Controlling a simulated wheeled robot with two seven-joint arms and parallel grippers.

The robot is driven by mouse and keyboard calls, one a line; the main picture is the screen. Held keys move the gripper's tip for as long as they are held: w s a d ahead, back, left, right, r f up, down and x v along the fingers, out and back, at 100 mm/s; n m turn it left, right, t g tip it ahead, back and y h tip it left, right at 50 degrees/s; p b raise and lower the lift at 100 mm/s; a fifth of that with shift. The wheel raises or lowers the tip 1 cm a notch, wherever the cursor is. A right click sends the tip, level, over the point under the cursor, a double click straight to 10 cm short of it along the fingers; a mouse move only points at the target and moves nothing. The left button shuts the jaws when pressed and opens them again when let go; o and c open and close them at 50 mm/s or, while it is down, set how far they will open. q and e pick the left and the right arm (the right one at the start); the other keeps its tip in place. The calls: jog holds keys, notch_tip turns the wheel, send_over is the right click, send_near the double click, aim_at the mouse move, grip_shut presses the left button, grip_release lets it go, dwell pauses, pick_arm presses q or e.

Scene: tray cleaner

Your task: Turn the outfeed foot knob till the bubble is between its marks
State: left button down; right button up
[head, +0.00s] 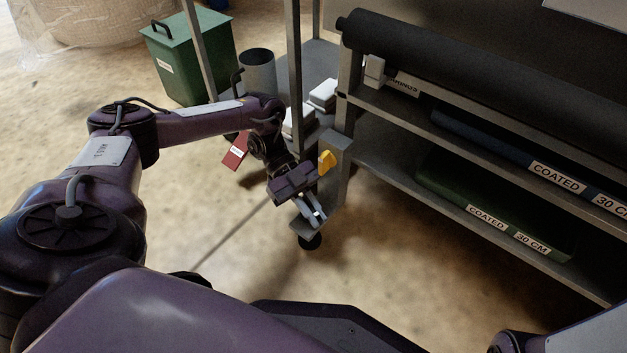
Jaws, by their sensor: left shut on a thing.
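My left gripper (313,217) reaches down to the foot of the grey frame, near the middle of the view. Its jaws are shut on the foot knob, which the fingers and wrist mostly hide. The black round foot pad (311,242) shows just below the fingers, on the floor. A yellow piece (327,161) sits on the frame just above and behind the gripper. I cannot make out the bubble or its marks. My right gripper is out of view.
A red tag (235,151) hangs left of the wrist. A green bin (188,58) and a grey cylinder (258,72) stand behind. The floor left of the foot is clear.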

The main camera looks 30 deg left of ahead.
pick_arm(q)
jog(key=c, duration=1.5)
grip_release()
jog(key=shift+d, duration=0.15)
jog(key=shift+p+v, duration=0.65)
jog(key=shift+v, duration=3.25)
jog(key=shift+o, duration=0.2)
